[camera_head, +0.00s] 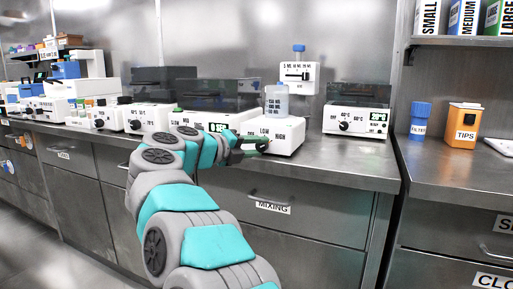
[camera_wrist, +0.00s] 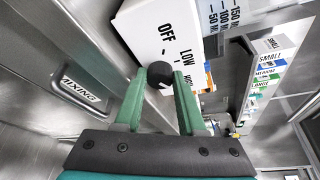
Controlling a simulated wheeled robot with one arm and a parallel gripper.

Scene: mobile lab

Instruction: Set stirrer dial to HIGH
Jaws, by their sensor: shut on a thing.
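The stirrer (camera_head: 287,146) is a white box on the bench with LOW and HIGH printed on its front. In the wrist view the stirrer's front (camera_wrist: 165,38) also shows OFF, with HIGH partly cut by a finger. Its round black dial (camera_wrist: 159,73) sits between my green fingertips. My gripper (camera_wrist: 160,82) is shut on the dial, one finger on each side. In the head view my gripper (camera_head: 262,145) is at the stirrer's front face, and the dial is mostly hidden by it. I cannot tell where the dial's pointer is.
A graduated beaker (camera_head: 275,103) stands on the stirrer. A white device with a dial and green display (camera_head: 357,120) is to the right, and another (camera_head: 217,121) is to the left. A MIXING drawer (camera_head: 305,213) is below. A blue bottle (camera_head: 420,119) and orange TIPS box (camera_head: 463,125) are farther right.

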